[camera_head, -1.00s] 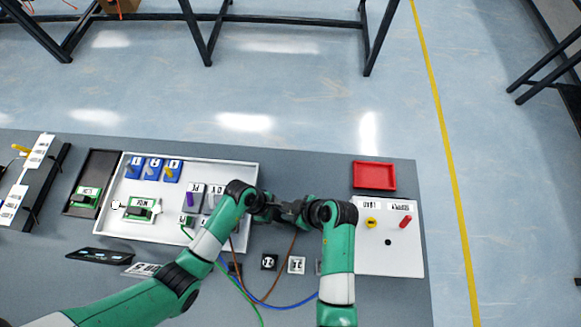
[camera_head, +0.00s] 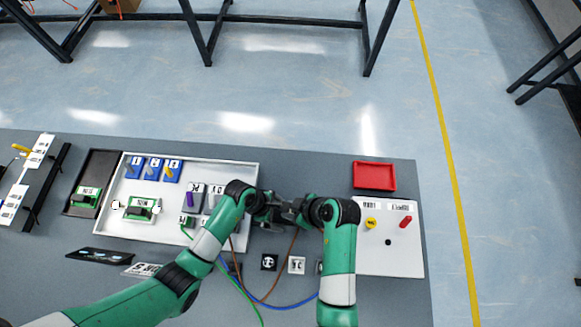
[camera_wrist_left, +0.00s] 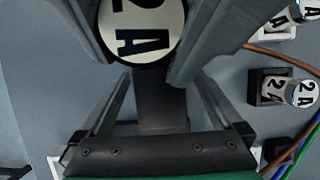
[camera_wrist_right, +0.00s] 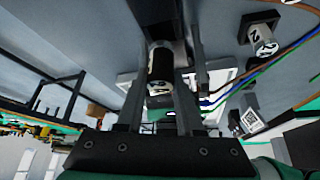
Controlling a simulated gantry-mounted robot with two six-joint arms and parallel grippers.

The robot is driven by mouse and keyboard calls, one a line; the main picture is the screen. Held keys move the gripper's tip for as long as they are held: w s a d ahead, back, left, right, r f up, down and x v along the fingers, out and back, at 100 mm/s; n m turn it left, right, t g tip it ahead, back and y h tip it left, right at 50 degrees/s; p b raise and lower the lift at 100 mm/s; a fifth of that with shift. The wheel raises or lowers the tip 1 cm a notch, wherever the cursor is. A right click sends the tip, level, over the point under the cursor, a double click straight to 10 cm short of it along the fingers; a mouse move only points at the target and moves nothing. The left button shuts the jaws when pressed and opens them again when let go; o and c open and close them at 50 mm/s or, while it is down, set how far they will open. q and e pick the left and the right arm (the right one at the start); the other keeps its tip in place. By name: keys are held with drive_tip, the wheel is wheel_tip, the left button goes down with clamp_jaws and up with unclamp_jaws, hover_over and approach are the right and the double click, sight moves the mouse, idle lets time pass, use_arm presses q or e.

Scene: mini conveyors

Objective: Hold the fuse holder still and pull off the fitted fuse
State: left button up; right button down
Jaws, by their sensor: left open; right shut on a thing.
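A fuse (camera_wrist_right: 160,70), a short cylinder with a dark side and a white end marked 2A, is between the fingers of my right gripper (camera_wrist_right: 162,80). In the left wrist view a round white face marked 2A (camera_wrist_left: 141,25) shows large at the top. A dark block, perhaps the fuse holder, shows beyond the fuse in the right wrist view, but I cannot tell its outline. In the head view the two grippers meet above the table, hiding the held parts.
Another black holder (camera_wrist_left: 262,88) with a 2A fuse (camera_wrist_left: 303,93) stands on the table. Brown, blue and green cables (camera_head: 272,300) lie close by. A white tray (camera_head: 255,172) is at left; a white panel (camera_head: 390,262) and a red tray (camera_head: 374,175) are at right.

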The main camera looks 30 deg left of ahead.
use_arm(q)
drive_tip(key=v, duration=1.2)
